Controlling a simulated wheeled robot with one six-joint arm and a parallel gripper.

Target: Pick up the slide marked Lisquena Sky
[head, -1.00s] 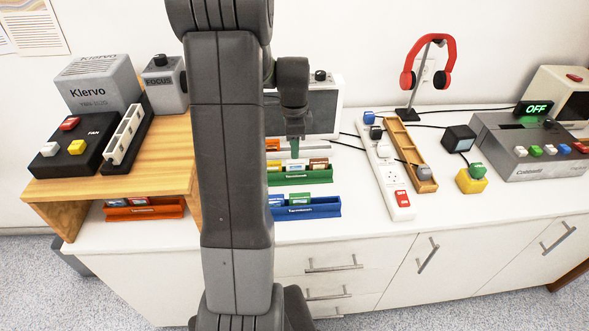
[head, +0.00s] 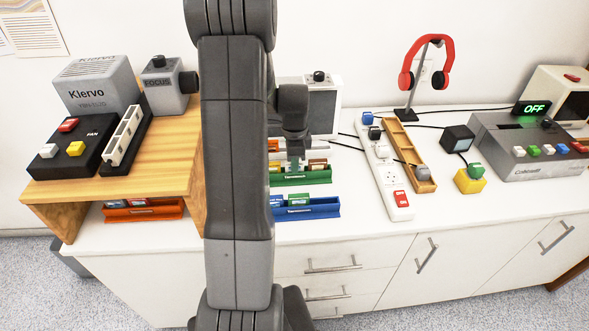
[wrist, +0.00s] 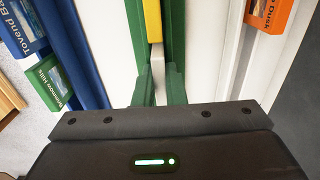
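My gripper (wrist: 158,90) is low over the green rack (head: 310,179), where it hides the middle slide in the head view. In the wrist view its fingers lie on either side of a white slide (wrist: 158,72) standing in the green rack. The fingers are close to the slide; I cannot tell whether they press on it. The white slide's label does not show, so I cannot read the name Lisquena Sky on any slide. A yellow slide (wrist: 152,18) stands beside it in the same rack. A brown slide (head: 317,164) is at the right end.
A blue rack (head: 318,208) with blue and green slides stands in front; an orange slide (wrist: 268,14) is in a rack behind. The wooden stand (head: 165,150) is left. A power strip (head: 385,165) and wooden tray (head: 407,155) lie right.

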